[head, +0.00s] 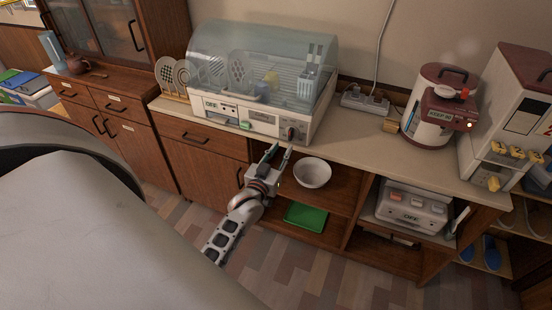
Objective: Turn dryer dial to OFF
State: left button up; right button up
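The dish dryer (235,112) stands on the counter, a cream base under a clear domed cover with dishes inside. Its dial (291,133) is a dark round knob at the right end of the front panel. The dial's setting is too small to read. My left gripper (279,150) is just below and in front of the dial, pointing up toward it. Its two fingers are apart, with nothing seen between them. I cannot tell whether a fingertip touches the dial. My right gripper is not in view.
A white bowl (313,173) sits on the shelf below, right of my gripper. A power strip (365,101), a water boiler (432,105) and a white dispenser (506,110) stand on the counter to the right. The counter's front edge (345,153) runs close by my gripper.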

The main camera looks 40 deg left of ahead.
pick_arm(q)
jog(key=shift+v, duration=2.3)
